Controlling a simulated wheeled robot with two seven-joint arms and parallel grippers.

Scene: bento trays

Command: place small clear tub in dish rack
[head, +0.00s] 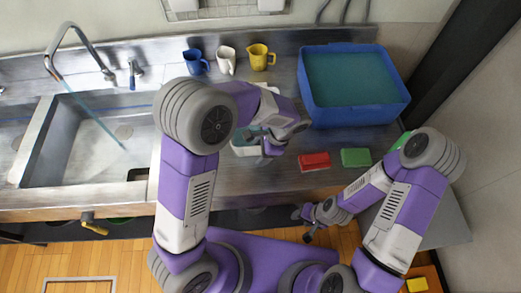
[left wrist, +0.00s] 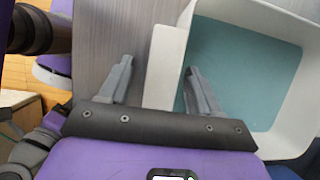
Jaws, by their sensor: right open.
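A small tub with a pale rim and walls (head: 243,151) stands on the steel counter, partly hidden by my left arm. It fills the right of the left wrist view (left wrist: 166,45) and looks blue-green inside. My left gripper (head: 268,148) is at the tub's right side. In the left wrist view its fingers (left wrist: 159,66) are spread, one outside the tub's wall and one over the inside, with gaps to the wall. My right gripper (head: 308,222) is open and empty, low in front of the counter edge. I cannot clearly identify a dish rack; a gridded pale fixture (head: 222,12) is cut off at the top.
A large blue bin (head: 355,118) with blue-green inside stands at the right. Red (head: 314,161) and green (head: 356,157) blocks lie before it. Blue (head: 195,62), white (head: 227,60) and yellow (head: 261,57) jugs stand at the back. A sink (head: 85,160) with a faucet (head: 82,42) is at left.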

